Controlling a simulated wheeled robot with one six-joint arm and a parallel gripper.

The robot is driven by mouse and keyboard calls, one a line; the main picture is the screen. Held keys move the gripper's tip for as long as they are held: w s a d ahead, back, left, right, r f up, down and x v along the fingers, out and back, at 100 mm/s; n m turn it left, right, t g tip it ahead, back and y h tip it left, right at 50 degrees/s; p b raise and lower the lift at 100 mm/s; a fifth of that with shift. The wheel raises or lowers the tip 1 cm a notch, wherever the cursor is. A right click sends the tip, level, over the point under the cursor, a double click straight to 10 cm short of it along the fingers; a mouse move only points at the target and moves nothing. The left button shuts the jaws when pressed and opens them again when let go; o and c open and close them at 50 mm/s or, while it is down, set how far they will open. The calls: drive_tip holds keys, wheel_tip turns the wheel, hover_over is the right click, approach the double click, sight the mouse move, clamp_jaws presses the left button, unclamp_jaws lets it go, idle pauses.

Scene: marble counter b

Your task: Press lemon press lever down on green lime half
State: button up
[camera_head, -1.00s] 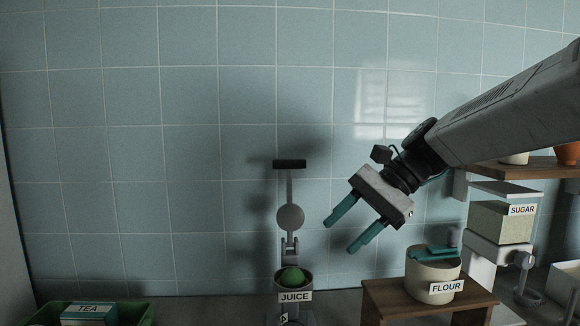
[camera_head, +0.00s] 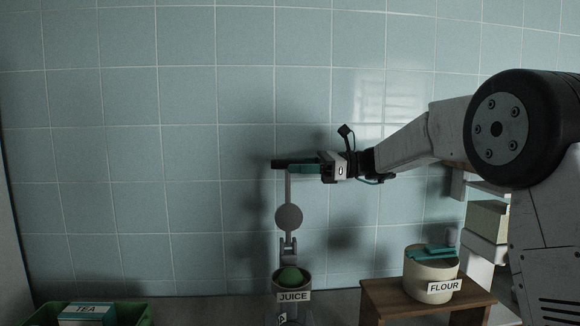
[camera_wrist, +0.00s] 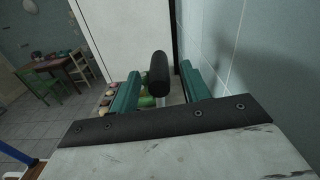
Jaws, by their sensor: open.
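The lemon press (camera_head: 289,217) stands against the tiled wall with its grey lever raised upright and a black crossbar handle (camera_head: 277,164) on top. The green lime half (camera_head: 291,275) sits in the press cup above the JUICE label (camera_head: 293,296). My gripper (camera_head: 303,167) is level with the handle, reaching in from the right. In the wrist view the black handle (camera_wrist: 158,75) lies between my two open teal fingers (camera_wrist: 156,88), with a gap visible on each side. The fingers are not closed on it.
A FLOUR canister (camera_head: 431,275) with a teal object on top stands on a small wooden stand (camera_head: 380,300) at right. A green crate (camera_head: 140,313) with a TEA box (camera_head: 88,313) is at lower left. The tiled wall is close behind the press.

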drive_tip(key=shift+a, duration=1.15)
drive_tip(key=shift+c, duration=0.4)
clamp_jaws()
drive_tip(key=shift+s, duration=0.15)
